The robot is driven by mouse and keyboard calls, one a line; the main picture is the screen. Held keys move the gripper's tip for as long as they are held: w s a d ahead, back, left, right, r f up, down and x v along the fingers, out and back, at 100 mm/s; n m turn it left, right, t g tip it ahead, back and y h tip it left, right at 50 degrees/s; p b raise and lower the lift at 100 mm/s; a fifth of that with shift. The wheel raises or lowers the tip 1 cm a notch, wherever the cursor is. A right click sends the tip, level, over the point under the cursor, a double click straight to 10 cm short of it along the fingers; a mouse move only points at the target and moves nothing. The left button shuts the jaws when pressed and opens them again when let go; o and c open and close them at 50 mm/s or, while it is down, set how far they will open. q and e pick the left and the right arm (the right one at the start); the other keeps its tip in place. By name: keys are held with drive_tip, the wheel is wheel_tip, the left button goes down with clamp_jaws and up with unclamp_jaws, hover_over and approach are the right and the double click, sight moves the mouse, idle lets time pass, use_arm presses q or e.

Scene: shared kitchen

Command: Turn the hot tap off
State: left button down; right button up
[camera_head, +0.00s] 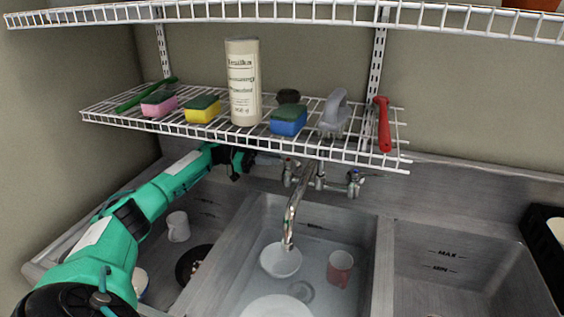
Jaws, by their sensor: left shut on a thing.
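The mixer tap (293,208) is mounted on the wall above the middle sink basin, its chrome spout hanging down. The hot tap (290,172), with a reddish mark, is on its left side. The cold tap (355,182), with a bluish mark, is on its right. The shelf edge partly hides the jaws and handle. I cannot tell whether water runs from the spout. My right gripper is not in view.
A wire shelf (240,140) just above the taps holds sponges, a tall canister (243,82), brushes and a red-handled tool (382,124). A white mug (178,227) is in the left basin.

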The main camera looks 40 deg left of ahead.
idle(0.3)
use_arm(q)
drive_tip(key=c, duration=1.5)
unclamp_jaws()
drive_tip(key=shift+f, duration=0.1)
drive_tip(key=shift+o, duration=0.2)
drive_tip(key=shift+a, duration=0.1)
